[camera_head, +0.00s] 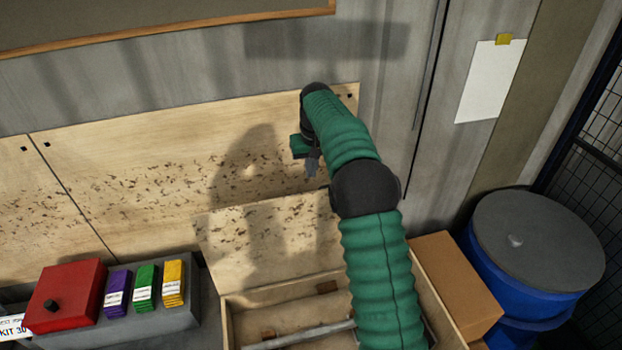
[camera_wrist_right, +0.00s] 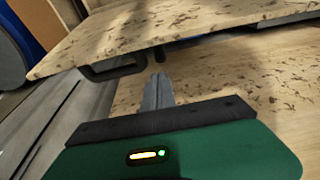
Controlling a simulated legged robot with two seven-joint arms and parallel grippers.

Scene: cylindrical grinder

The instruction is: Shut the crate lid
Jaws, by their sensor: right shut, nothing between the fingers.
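The wooden crate (camera_head: 228,318) stands open at the bottom of the head view. Its speckled lid (camera_head: 225,245) is raised, tilted up near the wall panel; my right arm covers its right part. In the right wrist view the lid (camera_wrist_right: 215,28) crosses the top, with a black handle (camera_wrist_right: 100,72) at its edge. My right gripper (camera_head: 312,168) is above the lid's upper edge, shut and empty. In the wrist view its fingertips (camera_wrist_right: 158,80) point at the lid edge beside the handle; I cannot tell whether they touch. My left gripper is not in view.
A red box (camera_head: 68,295) and purple, green and yellow packs (camera_head: 146,287) sit on a grey surface left of the crate. A cardboard box (camera_head: 455,280) and a blue barrel (camera_head: 520,285) stand right. The speckled wall panel (camera_head: 130,190) is close behind the lid.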

